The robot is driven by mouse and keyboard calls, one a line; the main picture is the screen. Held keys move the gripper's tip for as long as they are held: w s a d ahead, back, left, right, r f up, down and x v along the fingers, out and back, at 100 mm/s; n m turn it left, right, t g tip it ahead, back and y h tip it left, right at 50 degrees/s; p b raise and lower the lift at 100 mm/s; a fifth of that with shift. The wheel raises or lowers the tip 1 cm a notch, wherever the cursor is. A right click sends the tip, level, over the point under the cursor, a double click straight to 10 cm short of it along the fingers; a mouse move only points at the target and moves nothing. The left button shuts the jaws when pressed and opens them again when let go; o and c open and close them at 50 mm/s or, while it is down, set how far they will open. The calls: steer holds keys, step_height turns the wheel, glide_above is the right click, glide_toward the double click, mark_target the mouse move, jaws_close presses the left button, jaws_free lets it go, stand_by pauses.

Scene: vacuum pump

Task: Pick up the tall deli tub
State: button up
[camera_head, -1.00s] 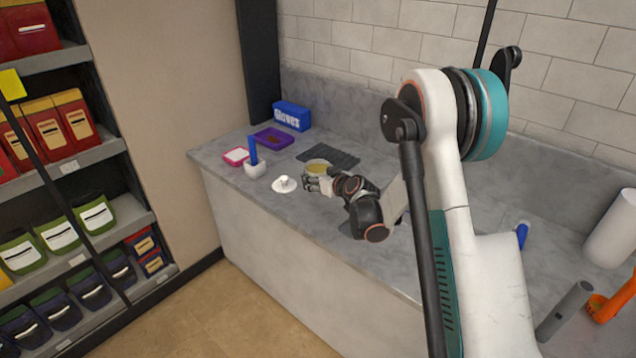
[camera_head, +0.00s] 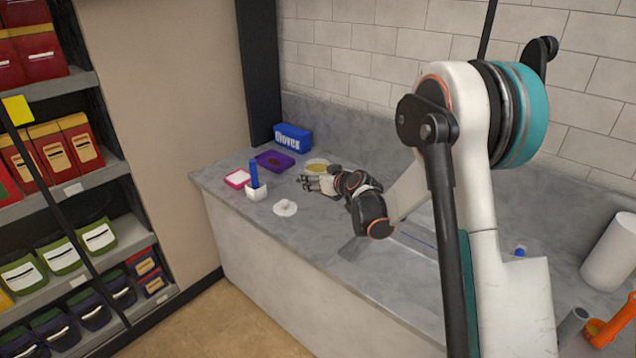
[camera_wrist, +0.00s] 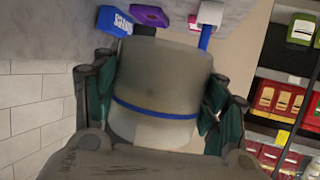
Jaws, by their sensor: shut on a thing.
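The tall deli tub (camera_wrist: 165,75) fills the middle of the wrist view. It is a greyish, cloudy cylinder with a blue band around it and a paler part beyond the band. My gripper (camera_wrist: 155,92) is shut on it, with a dark green finger along each side. In the head view the tub (camera_head: 317,166) shows a pale rim and yellowish inside. My gripper (camera_head: 321,184) is in front of it and hides its lower part. The tub appears held above the counter; the gap beneath it is hidden.
On the grey counter (camera_head: 250,215) stand a blue gloves box (camera_head: 292,138), a purple tray (camera_head: 274,160), a pink-and-white container (camera_head: 237,178), a white holder with a blue handle (camera_head: 256,189) and a flat white item (camera_head: 285,207). A tiled wall is behind; shelves stand left.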

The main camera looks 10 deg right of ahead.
steer(key=shift+r+p, duration=0.4)
steer(key=shift+r, duration=1.05)
